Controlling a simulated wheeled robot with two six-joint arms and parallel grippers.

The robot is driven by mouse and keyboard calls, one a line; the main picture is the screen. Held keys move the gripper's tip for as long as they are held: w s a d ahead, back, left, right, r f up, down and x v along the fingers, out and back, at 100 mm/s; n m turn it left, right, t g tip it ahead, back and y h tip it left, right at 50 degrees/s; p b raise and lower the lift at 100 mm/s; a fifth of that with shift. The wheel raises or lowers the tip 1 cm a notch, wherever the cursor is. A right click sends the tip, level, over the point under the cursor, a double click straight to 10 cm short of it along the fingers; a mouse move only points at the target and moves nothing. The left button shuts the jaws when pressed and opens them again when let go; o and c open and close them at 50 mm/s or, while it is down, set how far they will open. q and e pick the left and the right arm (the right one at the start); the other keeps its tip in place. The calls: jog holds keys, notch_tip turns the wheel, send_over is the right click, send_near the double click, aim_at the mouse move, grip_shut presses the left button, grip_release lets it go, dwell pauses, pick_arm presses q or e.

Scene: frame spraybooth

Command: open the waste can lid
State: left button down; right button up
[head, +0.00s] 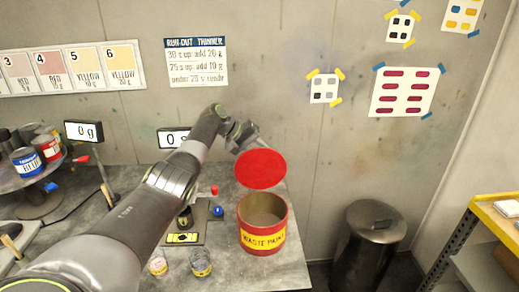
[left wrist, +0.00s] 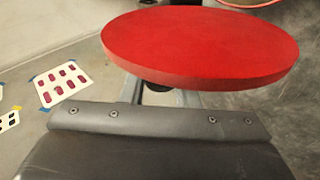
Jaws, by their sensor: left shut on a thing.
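The red waste can (head: 263,240) with a yellow "WASTE PAINT" label stands upright near the right end of the grey bench. Its mouth is open and a brownish-grey inside shows. Its round red lid (head: 260,169) is apart from the can, held above and behind the rim and tilted so that a broad face shows. My left gripper (head: 249,145) is shut on the lid; the fingertips are largely hidden by it. The lid also fills the upper part of the left wrist view (left wrist: 200,45), with part of the can's rim at the top edge. My right gripper is not in view.
Two small open cups (head: 201,263) stand at the bench front, left of the can. A scale (head: 183,238) lies behind them under my arm. A turntable with paint tins (head: 27,162) is at left.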

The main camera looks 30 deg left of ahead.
pick_arm(q)
jog(key=shift+f, duration=0.2)
jog(key=c, duration=1.1)
grip_release()
jog(key=shift+c, duration=0.2)
jog(key=shift+r, duration=0.1)
jog(key=b+v, duration=0.5)
jog(key=v, duration=1.2)
jog(key=shift+a, duration=0.2)
